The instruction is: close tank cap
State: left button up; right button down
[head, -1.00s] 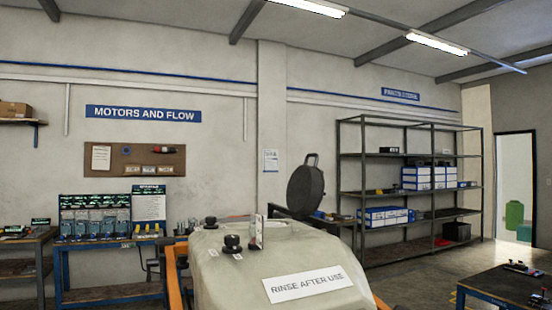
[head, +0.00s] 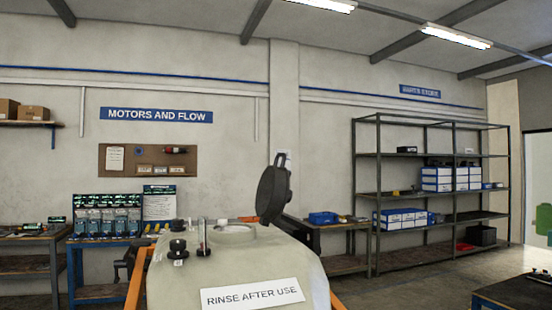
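The spray drone's pale tank (head: 235,268) stands close in front of me at the bottom middle of the head view, with a "RINSE AFTER USE" label (head: 252,293) on its face. The round black tank cap (head: 272,190) stands open, tilted nearly upright at the right side of the tank's top. The pale filler opening (head: 233,230) shows uncovered on the top, left of the cap. Small black knobs (head: 178,247) sit on the tank's left part. Neither of my grippers is in view.
Orange frame bars (head: 137,285) flank the tank. A bench with electronics (head: 105,240) stands behind at the left. A metal shelf rack (head: 430,190) with blue and white boxes stands at the back right. A dark table (head: 520,290) is at the lower right. Floor between is clear.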

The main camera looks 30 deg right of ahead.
aim_at(275, 186)
jog(key=k+l, duration=0.1)
jog(key=l, duration=0.35)
jog(key=k+l+u, duration=0.15)
jog(key=l, duration=0.3)
jog(key=k+l, duration=0.1)
jog(key=l, duration=0.3)
jog(key=k+l+u, duration=0.1)
jog(key=l, duration=0.35)
